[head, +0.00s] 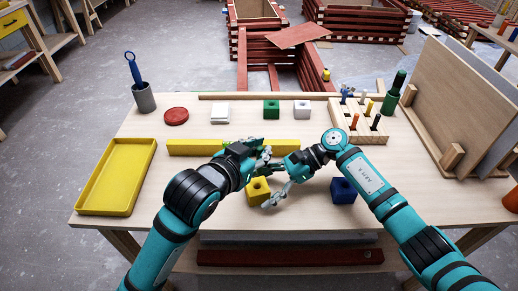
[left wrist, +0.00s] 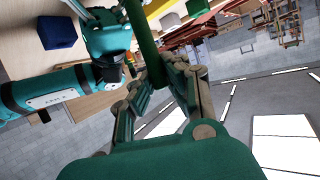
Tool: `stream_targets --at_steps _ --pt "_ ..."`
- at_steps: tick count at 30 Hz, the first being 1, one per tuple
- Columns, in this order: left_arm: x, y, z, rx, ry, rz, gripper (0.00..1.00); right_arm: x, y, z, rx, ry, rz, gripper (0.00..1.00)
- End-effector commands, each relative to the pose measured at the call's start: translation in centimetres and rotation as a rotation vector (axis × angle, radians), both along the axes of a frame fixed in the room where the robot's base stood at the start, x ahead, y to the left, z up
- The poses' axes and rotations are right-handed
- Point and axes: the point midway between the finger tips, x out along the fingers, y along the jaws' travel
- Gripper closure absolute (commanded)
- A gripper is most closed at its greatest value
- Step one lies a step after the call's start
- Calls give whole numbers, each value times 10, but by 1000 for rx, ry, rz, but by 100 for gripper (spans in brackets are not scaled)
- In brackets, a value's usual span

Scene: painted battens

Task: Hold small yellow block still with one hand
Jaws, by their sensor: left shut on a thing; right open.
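The small yellow block (head: 258,191), with a hole in its top, sits on the table in the head view. My right gripper (head: 269,188) is open at the block's right side, its fingers very near it; I cannot tell whether they touch it. My left gripper (head: 264,154) is just above and behind the block in the head view, shut on a green rod-like thing. The left gripper hides part of the long yellow batten (head: 197,147).
A blue block (head: 343,190) stands to the right, also in the left wrist view (left wrist: 57,32). Green (head: 271,109) and white (head: 302,109) blocks stand behind. A yellow tray (head: 82,205) lies left, a wooden tool rack (head: 341,117) right.

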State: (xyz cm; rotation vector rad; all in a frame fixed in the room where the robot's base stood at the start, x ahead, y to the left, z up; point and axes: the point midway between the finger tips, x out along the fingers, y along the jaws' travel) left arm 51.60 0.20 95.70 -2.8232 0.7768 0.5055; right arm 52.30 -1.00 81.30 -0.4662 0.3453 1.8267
Motion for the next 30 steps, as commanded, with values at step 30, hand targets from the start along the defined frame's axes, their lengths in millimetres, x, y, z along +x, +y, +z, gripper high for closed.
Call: stream_targets --at_steps 30 --pt "0 0 0 0 0 0 100 31 -100 57 0 -1 0 20"
